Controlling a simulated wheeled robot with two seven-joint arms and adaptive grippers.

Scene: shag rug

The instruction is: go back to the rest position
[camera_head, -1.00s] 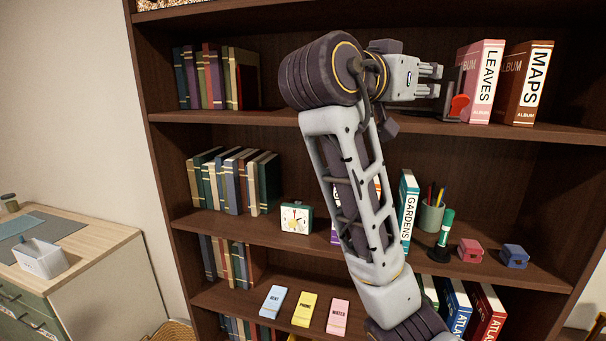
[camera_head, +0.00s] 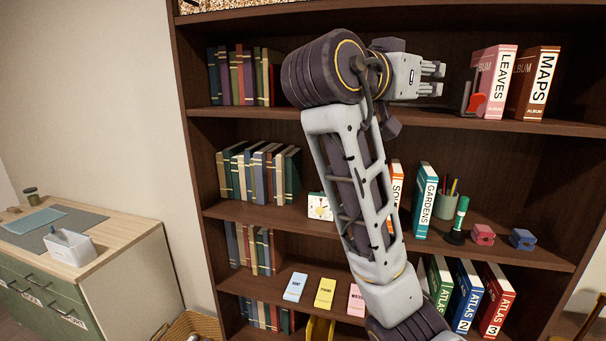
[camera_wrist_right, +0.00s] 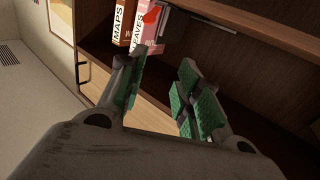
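My right gripper (camera_head: 440,79) is at upper-shelf height in the head view, its arm rising from the bottom across the bookcase (camera_head: 190,150). Its fingers are apart with nothing between them. The right wrist view shows the green-padded fingers apart (camera_wrist_right: 160,82) and empty. A bookend with a red part (camera_head: 476,102) stands right of the gripper, against the pink LEAVES album (camera_head: 497,85); a visible gap separates it from the fingers. The brown MAPS album (camera_head: 538,85) stands beside LEAVES. My left gripper is out of view.

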